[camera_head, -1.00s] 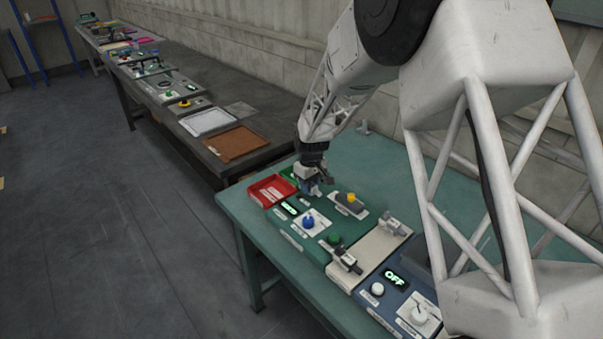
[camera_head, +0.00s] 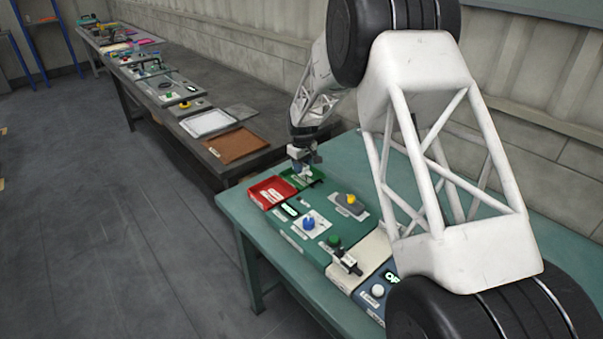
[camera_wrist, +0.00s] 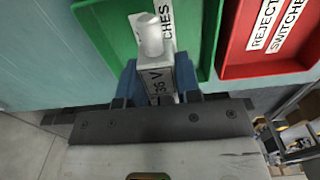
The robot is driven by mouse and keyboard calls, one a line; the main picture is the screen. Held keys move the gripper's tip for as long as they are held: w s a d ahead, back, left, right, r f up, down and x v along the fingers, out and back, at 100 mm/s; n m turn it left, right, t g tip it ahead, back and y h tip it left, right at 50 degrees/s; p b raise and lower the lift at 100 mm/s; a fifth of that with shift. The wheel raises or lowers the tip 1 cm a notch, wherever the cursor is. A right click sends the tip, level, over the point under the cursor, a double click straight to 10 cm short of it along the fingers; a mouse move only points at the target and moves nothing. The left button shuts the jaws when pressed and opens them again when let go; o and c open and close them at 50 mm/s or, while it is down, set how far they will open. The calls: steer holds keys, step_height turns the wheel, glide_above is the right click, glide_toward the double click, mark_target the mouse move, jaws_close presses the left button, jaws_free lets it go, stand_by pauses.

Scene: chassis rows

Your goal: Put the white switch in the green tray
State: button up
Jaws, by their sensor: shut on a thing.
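My gripper (camera_head: 303,170) is over the green tray (camera_head: 317,177) at the far end of the teal table. In the wrist view the gripper (camera_wrist: 160,88) is shut on the white switch (camera_wrist: 153,38), a pale block with a rounded lever and black lettering on its side. The switch overlaps the green tray (camera_wrist: 95,22) in this view, above the tray's near rim. I cannot tell its exact height over the tray floor. Part of a label on the tray floor is hidden behind the switch.
The red tray (camera_head: 262,199), labelled for reject switches, stands right beside the green tray; it also shows in the wrist view (camera_wrist: 236,55). A green panel (camera_head: 330,230) with a blue knob (camera_head: 309,223) and a yellow-topped switch (camera_head: 350,200) lies nearer. Bare teal table lies behind.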

steer(key=shift+w+a, duration=0.1)
steer(key=shift+w, duration=0.35)
steer(key=shift+f, duration=1.8)
steer(key=o, duration=0.9)
steer(key=shift+f, duration=0.1)
steer(key=shift+o, duration=0.2)
step_height(320, 180, up, 12)
steer(key=shift+r, duration=0.15)
